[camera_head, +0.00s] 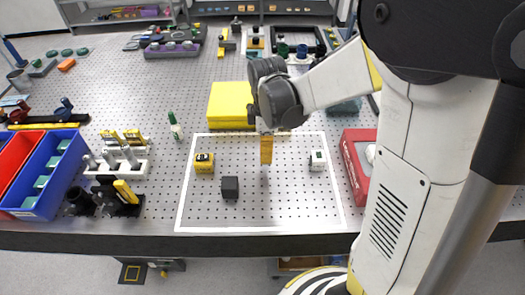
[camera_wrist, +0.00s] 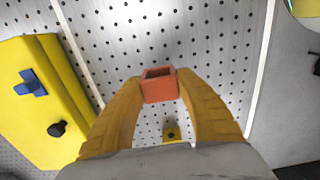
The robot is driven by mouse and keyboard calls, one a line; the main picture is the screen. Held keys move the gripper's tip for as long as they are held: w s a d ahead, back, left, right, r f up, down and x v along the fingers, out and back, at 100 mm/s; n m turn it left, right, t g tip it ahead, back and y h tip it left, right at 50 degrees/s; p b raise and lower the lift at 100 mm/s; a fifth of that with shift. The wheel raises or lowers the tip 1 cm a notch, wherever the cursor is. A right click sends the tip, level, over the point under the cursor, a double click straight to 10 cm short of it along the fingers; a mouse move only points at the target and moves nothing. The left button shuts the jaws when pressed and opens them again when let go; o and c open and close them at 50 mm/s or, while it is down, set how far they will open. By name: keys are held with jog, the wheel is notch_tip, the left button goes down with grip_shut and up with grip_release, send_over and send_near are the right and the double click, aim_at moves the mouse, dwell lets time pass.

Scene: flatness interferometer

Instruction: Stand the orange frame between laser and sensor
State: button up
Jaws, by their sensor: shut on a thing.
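My gripper (camera_head: 266,160) hangs over the white-outlined area of the perforated table. In the wrist view its two yellow fingers (camera_wrist: 160,95) are shut on a small orange frame (camera_wrist: 160,85), with a square opening. In the head view the frame cannot be told apart from the fingers. A small yellow block (camera_head: 204,162), which looks like the laser, stands left of my gripper. A small white block (camera_head: 318,160), which looks like the sensor, stands to the right. My gripper is between them in the picture; its exact height above the table is unclear.
A dark grey cube (camera_head: 230,187) stands front left of my gripper. A large yellow box (camera_head: 231,103) stands behind and shows in the wrist view (camera_wrist: 45,105). A red case (camera_head: 354,162) lies right of the outline.

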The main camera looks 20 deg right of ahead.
jog(key=shift+w+d+f, duration=0.15)
jog(key=shift+d+f, duration=0.05)
jog(key=shift+d, duration=0.05)
jog(key=shift+f+b, duration=0.85)
jog(key=shift+f, duration=1.05)
jog(key=shift+f, duration=0.25)
jog(key=o, duration=1.2)
jog(key=shift+c, duration=0.2)
jog(key=shift+r, duration=0.1)
